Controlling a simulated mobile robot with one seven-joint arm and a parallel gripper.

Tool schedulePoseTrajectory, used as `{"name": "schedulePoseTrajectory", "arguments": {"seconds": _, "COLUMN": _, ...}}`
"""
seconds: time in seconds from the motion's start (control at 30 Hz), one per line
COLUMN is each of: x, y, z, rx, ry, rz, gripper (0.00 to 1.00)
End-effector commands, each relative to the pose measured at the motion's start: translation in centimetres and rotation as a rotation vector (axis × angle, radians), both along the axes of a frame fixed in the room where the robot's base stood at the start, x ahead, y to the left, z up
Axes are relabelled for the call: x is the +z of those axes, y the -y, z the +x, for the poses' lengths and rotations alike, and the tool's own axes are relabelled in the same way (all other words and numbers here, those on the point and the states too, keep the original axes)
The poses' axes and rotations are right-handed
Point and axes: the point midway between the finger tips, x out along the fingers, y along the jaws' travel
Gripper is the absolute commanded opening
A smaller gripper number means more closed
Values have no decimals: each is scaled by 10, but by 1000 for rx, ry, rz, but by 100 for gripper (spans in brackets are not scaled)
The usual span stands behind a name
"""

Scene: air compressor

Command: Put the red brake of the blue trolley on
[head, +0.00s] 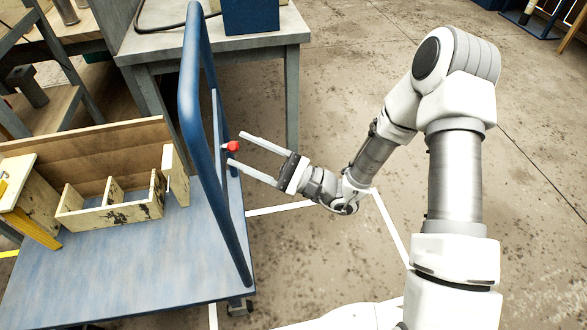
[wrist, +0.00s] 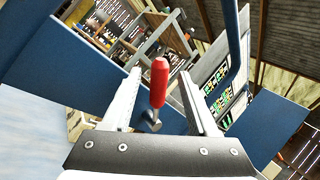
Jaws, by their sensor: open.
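The blue trolley (head: 150,262) stands at the left in the head view, with a tall blue tube handle at its right end. The red brake (head: 233,146) is a small red knob beside the handle's lower part. In the wrist view the red brake (wrist: 159,82) is an upright red grip on a short metal lever, between my two fingers. My gripper (head: 237,149) reaches in from the right, open, with its fingertips near the red knob, one on either side. My gripper (wrist: 158,90) shows no contact with the brake in the wrist view.
A wooden box with compartments (head: 110,205) sits on the trolley bed. A grey workbench (head: 215,45) with a blue box (head: 250,15) stands behind the trolley. The concrete floor (head: 330,90) to the right of the bench is clear, apart from my arm.

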Motion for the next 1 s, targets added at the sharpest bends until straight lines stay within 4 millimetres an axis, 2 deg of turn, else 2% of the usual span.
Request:
{"name": "schedulePoseTrajectory", "arguments": {"seconds": 0.03, "x": -4, "y": 13, "z": 0, "rx": -5, "ry": -4, "rz": -1, "gripper": 59}}
{"name": "schedulePoseTrajectory", "arguments": {"seconds": 0.2, "x": -21, "y": 51, "z": -6, "rx": -6, "ry": -2, "rz": 1, "gripper": 59}}
{"name": "schedulePoseTrajectory", "arguments": {"seconds": 0.43, "x": -38, "y": 89, "z": -11, "rx": -4, "ry": 0, "rz": 0, "gripper": 59}}
{"name": "schedulePoseTrajectory", "arguments": {"seconds": 0.6, "x": -43, "y": 100, "z": -13, "rx": -1, "ry": 1, "rz": 1, "gripper": 59}}
{"name": "schedulePoseTrajectory", "arguments": {"seconds": 0.9, "x": -44, "y": 102, "z": -13, "rx": 0, "ry": 1, "rz": 1, "gripper": 59}}
{"name": "schedulePoseTrajectory", "arguments": {"seconds": 1.0, "x": -42, "y": 100, "z": -15, "rx": 14, "ry": 3, "rz": -8, "gripper": 41}}
